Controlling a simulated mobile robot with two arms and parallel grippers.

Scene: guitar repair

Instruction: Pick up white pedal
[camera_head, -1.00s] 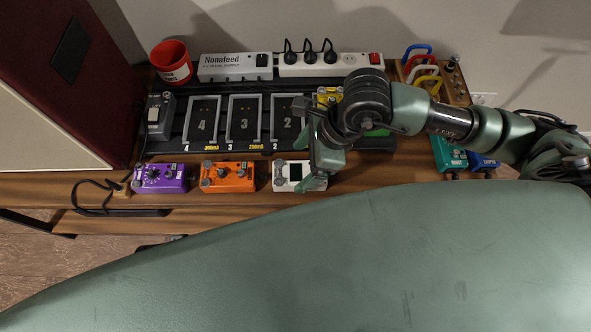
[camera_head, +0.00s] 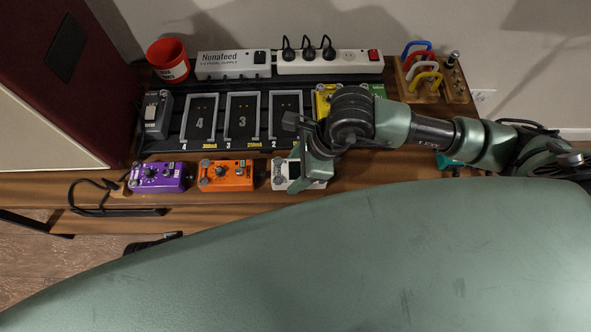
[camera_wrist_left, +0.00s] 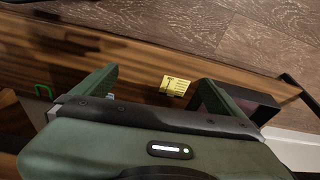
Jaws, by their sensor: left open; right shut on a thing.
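The white pedal (camera_head: 279,173) is at the front of the wooden bench in the head view, at the right end of a row of loose pedals. My right gripper (camera_head: 303,182) is shut on it from above and hides much of its right side. I cannot tell whether the pedal is off the bench. My left gripper (camera_wrist_left: 158,76) shows in the left wrist view, its two green fingers apart and nothing held between them. It is not in the head view.
An orange pedal (camera_head: 227,174) and a purple pedal (camera_head: 157,176) stand left of the white one. Behind are a pedalboard with numbered slots (camera_head: 243,119), a yellow pedal (camera_head: 323,98), a power strip (camera_head: 345,62) and a red cup (camera_head: 169,61).

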